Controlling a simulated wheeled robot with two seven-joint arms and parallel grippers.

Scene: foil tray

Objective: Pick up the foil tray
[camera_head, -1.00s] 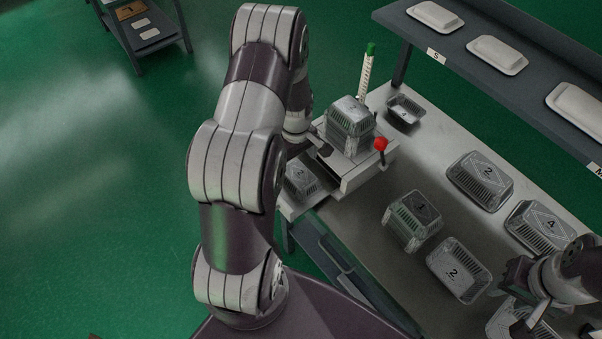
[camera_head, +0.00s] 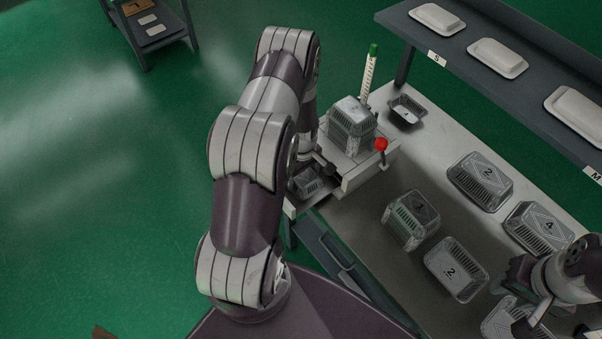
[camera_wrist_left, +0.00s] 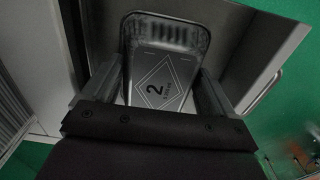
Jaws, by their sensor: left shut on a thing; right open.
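A small silver foil tray with a "2" label (camera_head: 308,183) is at the left end of the workbench, partly hidden by my left arm. It fills the middle of the left wrist view (camera_wrist_left: 160,42). My left gripper (camera_head: 318,170) is shut on this tray, with one finger along each side in the left wrist view (camera_wrist_left: 158,92). I cannot tell whether the tray touches the surface below. My right gripper (camera_head: 528,318) is open at the lower right, over or beside another foil tray (camera_head: 500,318); their contact is unclear.
A stack of foil trays (camera_head: 352,125) stands on the bench device beside a red-knobbed lever (camera_head: 381,145) and a green-topped upright scale (camera_head: 370,75). Several more foil trays, one marked "4" (camera_head: 538,228), lie on the bench. A shelf (camera_head: 470,30) holds white lidded trays.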

